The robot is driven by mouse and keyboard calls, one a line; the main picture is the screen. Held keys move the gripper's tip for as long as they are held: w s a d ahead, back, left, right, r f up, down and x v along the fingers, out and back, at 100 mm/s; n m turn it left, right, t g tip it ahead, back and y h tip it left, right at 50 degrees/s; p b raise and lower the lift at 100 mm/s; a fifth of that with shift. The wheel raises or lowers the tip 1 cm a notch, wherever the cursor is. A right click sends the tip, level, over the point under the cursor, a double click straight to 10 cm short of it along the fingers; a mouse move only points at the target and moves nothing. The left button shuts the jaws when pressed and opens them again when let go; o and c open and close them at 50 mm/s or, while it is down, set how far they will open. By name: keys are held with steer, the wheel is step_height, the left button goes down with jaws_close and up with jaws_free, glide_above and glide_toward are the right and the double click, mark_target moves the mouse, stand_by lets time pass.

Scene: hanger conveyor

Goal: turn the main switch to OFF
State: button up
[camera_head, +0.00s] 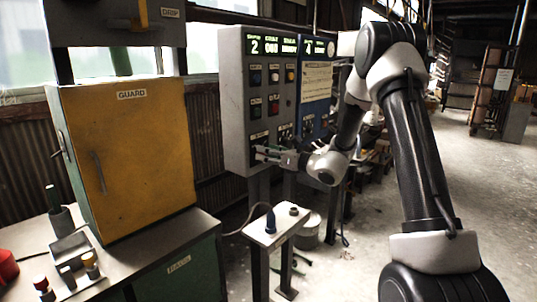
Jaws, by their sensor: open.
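A grey control panel (233,120) stands at the centre, with a lit display on top and rows of coloured buttons below. My gripper (262,153) is open at the lower part of its front face, close to a small dark control (259,138). I cannot tell whether the fingers touch anything. No main switch label is readable. The gripper covers part of the panel's lower face, so the switch and its position cannot be made out.
A blue panel (314,90) adjoins on the right, partly behind my arm. A yellow GUARD cabinet (135,150) stands on the bench at left. A small white stand (277,228) with a dark-handled item is below the panel. Open floor lies at right.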

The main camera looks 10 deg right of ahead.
steer(key=c, duration=1)
steer(key=shift+n, duration=0.3)
steer(key=n, duration=0.8)
steer(key=n+h, duration=0.1)
steer(key=n, duration=0.7)
steer(key=shift+s+a, duration=0.15)
steer(key=shift+n, duration=0.5)
steer(key=o, duration=1)
